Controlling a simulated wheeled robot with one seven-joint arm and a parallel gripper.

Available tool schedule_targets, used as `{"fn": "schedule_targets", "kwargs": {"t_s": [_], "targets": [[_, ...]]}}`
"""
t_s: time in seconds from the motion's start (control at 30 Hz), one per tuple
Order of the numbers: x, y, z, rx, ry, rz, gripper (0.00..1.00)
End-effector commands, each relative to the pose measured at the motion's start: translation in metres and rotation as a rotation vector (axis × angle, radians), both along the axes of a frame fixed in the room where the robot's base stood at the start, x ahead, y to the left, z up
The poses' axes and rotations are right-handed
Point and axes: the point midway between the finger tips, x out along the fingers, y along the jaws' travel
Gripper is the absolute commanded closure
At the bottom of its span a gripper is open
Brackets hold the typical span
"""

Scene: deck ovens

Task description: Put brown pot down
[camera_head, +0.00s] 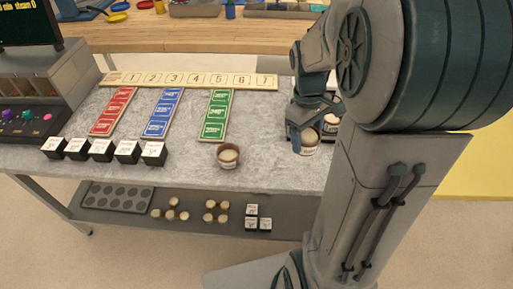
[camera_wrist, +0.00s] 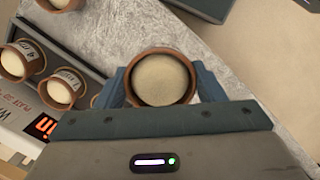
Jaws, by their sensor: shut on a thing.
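A brown pot (camera_wrist: 162,80) with pale, smooth contents sits between the two blue fingers of my gripper (camera_wrist: 161,88) in the wrist view. My gripper is shut on it. In the head view the held pot (camera_head: 308,143) shows below my gripper (camera_head: 302,128), near the right part of the grey table (camera_head: 270,120). It looks upright. I cannot tell whether its base touches the table. Another brown pot (camera_head: 228,156) stands alone near the table's front edge.
In the wrist view, labelled pots (camera_wrist: 62,90) stand in a device with a red display (camera_wrist: 42,127), beside the held pot. Several black-and-white cubes (camera_head: 102,149), coloured card strips (camera_head: 163,112) and a numbered board (camera_head: 188,80) lie on the table. Bare tabletop surrounds the lone pot.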

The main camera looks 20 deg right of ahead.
Motion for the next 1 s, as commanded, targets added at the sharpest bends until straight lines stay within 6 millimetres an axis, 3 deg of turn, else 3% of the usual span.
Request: {"fn": "schedule_targets", "kwargs": {"t_s": [0.17, 0.6, 0.77, 1.0], "targets": [[0.004, 0.012, -0.007, 0.002, 0.003, 0.012, 0.66], [0.048, 0.091, -0.061, 0.000, 0.003, 0.011, 0.66], [0.053, 0.100, -0.069, 0.000, 0.000, 0.009, 0.66], [0.052, 0.101, -0.101, 0.001, 0.004, 0.009, 0.66]]}}
